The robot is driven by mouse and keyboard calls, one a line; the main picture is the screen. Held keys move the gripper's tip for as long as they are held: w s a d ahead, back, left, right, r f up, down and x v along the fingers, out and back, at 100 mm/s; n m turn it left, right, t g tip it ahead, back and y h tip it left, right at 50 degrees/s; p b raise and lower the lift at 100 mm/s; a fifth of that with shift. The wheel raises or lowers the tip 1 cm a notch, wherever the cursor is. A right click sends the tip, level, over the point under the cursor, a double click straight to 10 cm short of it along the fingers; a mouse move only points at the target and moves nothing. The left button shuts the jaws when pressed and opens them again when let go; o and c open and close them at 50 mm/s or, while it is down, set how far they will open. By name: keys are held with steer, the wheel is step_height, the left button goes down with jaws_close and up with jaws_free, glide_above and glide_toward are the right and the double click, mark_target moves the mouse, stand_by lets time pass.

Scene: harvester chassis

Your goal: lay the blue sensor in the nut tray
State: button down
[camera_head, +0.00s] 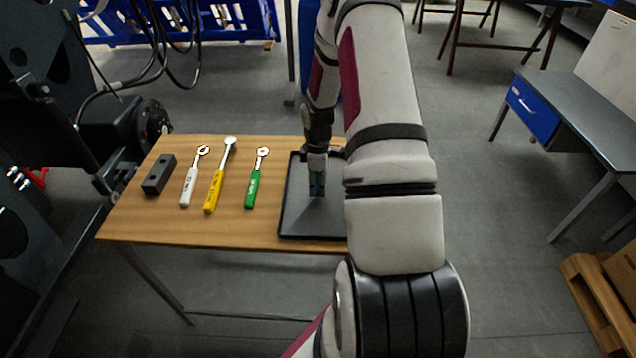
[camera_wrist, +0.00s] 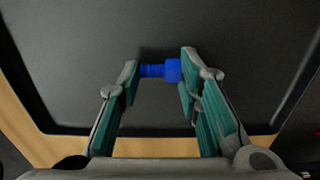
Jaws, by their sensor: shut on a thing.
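The blue sensor (camera_wrist: 160,70) is a small blue cylinder with a wider end at the right, held crosswise between my fingertips in the wrist view. My gripper (camera_wrist: 158,72) is shut on it, with green pads on the fingers. The black nut tray (camera_wrist: 80,40) lies behind and below the sensor. In the head view my gripper (camera_head: 317,188) points down over the tray (camera_head: 300,225); my arm hides the tray's right part. The sensor cannot be made out clearly there. I cannot tell whether it touches the tray floor.
On the wooden table (camera_head: 150,222), left of the tray, lie a green-handled wrench (camera_head: 252,188), a yellow-handled ratchet (camera_head: 214,188), a white-handled wrench (camera_head: 188,185) and a dark block (camera_head: 160,175). Dark machinery (camera_head: 60,120) stands at the left. A grey workbench (camera_head: 575,100) stands at the right.

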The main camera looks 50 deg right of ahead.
steer(key=shift+f, duration=0.15)
steer(key=c, duration=1.2)
jaws_free()
steer(key=shift+o, duration=0.2)
steer(key=a+r+m+h, duration=0.1)
steer(key=a+r, duration=0.3)
steer(key=r, duration=0.8)
steer(key=a+r+m, duration=0.1)
steer(key=a+r, duration=0.3)
steer(key=r, duration=0.8)
steer(key=s+a+r+m+t, duration=0.1)
steer(key=s+a+r+t, duration=0.1)
steer(key=a+r, duration=0.6)
steer(key=s+a+r+m+t+y, duration=0.1)
steer(key=s+a+r+m+t, duration=0.2)
steer(key=s+a, duration=1.1)
step_height(320, 180, up, 4)
steer(key=shift+s+m, duration=0.7)
steer(key=shift+m, duration=0.3)
